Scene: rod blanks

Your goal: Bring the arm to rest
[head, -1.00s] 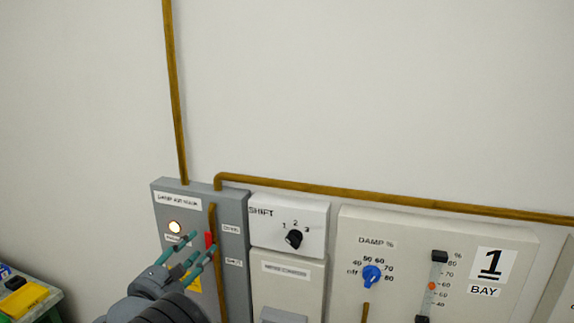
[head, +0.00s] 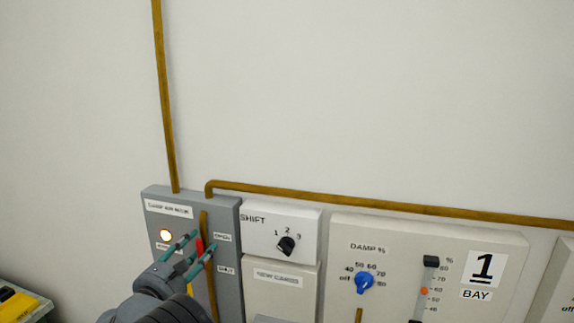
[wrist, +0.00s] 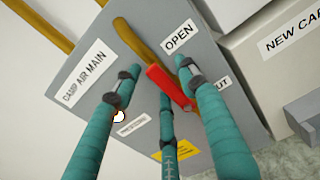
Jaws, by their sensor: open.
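My gripper (head: 203,242) is open, with teal fingers, at the lower left of the head view. The lever also shows in the head view (head: 199,245), partly behind a finger. I cannot tell whether any finger touches it. "OPEN" (wrist: 178,38) and a partly hidden "SHUT" label are beside it.
A lit lamp (head: 165,235) is on the grey panel. To its right are a SHIFT knob (head: 286,246), a blue DAMP knob (head: 364,283) and a slider (head: 431,262). Brown pipes (head: 400,206) run along the wall. A bin (head: 22,305) is at lower left.

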